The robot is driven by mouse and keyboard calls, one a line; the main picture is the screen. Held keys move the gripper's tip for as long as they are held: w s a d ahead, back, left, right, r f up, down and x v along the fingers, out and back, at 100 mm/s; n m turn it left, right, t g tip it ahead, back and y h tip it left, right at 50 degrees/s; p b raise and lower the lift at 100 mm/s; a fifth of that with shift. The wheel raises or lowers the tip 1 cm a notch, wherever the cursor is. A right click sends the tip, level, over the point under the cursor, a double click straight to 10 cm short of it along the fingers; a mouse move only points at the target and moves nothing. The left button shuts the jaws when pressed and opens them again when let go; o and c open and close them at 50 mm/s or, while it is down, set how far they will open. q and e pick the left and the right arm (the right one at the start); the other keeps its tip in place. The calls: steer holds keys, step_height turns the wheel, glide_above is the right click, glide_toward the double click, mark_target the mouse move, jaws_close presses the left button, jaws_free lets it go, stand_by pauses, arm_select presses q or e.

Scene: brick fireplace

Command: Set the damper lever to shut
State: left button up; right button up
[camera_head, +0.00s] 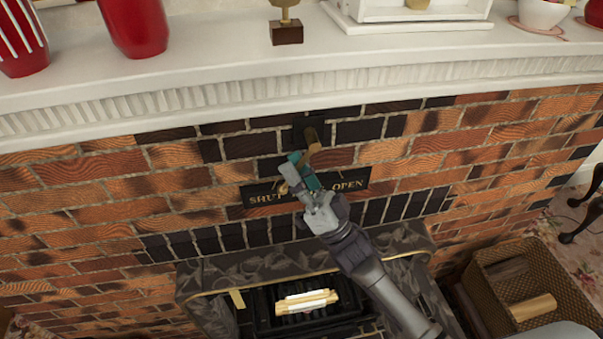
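The damper lever (312,137) is a brown handle on a dark bracket (308,123) in the brick face, just under the mantel. It hangs down, its visible lower part leaning slightly left. A black plate (347,183) below it reads SHUT at left and OPEN at right; its middle is behind my gripper. My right gripper (300,165), grey with teal finger pads, reaches up from below with its fingertips at the lever's lower end. I cannot tell whether the fingers close on the lever or only touch it. My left gripper is not in view.
The white mantel (230,60) juts out above, holding red vases (135,25) and a small trophy (286,25). Below are the dark firebox surround (205,285) and a grate with pale logs (306,302). A wicker basket (490,290) with logs stands at right.

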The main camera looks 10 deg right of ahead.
steer(key=shift+d, duration=0.15)
steer(key=shift+d+f, duration=0.1)
steer(key=shift+s+d+f, duration=0.15)
steer(key=shift+f, duration=0.05)
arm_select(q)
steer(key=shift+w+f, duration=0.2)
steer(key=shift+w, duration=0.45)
arm_select(e)
steer(key=v, duration=1.1)
steer(key=shift+s+r, duration=0.2)
